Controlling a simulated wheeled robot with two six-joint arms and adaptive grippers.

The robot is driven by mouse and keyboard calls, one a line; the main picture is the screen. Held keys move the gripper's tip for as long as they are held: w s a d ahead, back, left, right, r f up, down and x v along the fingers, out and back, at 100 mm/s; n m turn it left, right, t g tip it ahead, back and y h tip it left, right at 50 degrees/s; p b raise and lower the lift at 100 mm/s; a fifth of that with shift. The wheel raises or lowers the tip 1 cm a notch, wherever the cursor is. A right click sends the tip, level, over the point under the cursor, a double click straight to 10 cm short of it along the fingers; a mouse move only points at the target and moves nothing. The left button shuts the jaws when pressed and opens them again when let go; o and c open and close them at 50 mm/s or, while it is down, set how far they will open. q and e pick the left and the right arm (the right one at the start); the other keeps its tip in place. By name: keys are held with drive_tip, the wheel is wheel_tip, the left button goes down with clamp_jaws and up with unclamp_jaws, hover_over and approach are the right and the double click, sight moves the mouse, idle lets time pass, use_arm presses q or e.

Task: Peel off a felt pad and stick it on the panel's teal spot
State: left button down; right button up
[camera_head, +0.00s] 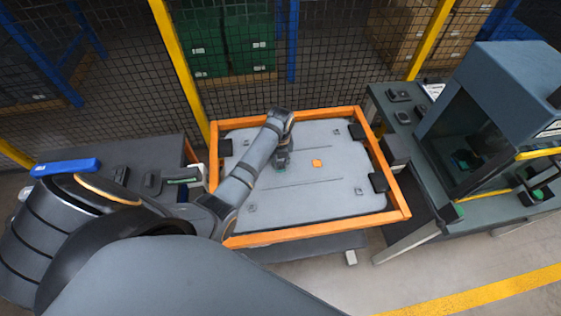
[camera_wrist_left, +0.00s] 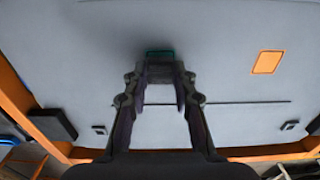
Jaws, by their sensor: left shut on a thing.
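The pale grey panel (camera_head: 325,195) lies in an orange frame. My left gripper (camera_head: 281,162) reaches over its upper middle. In the left wrist view, my left gripper (camera_wrist_left: 162,76) is shut on a small dark grey piece, the felt pad (camera_wrist_left: 161,70), held at the fingertips close to the panel face. A strip of the teal spot (camera_wrist_left: 159,53) shows just beyond the pad; the rest of the spot is hidden behind pad and fingers. Whether the pad touches the panel I cannot tell. My right gripper is not in view.
An orange square (camera_head: 317,163) lies on the panel to the right of my gripper; it also shows in the left wrist view (camera_wrist_left: 267,62). Black clamps sit along the orange frame (camera_head: 395,180). A dark side table (camera_head: 120,160) stands left, a grey machine (camera_head: 495,100) right, mesh fence behind.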

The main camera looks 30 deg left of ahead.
use_arm(q)
drive_tip(key=shift+f, duration=0.55)
idle(1.1)
drive_tip(key=c, duration=1)
unclamp_jaws()
wheel_tip(320, 180, up, 12)
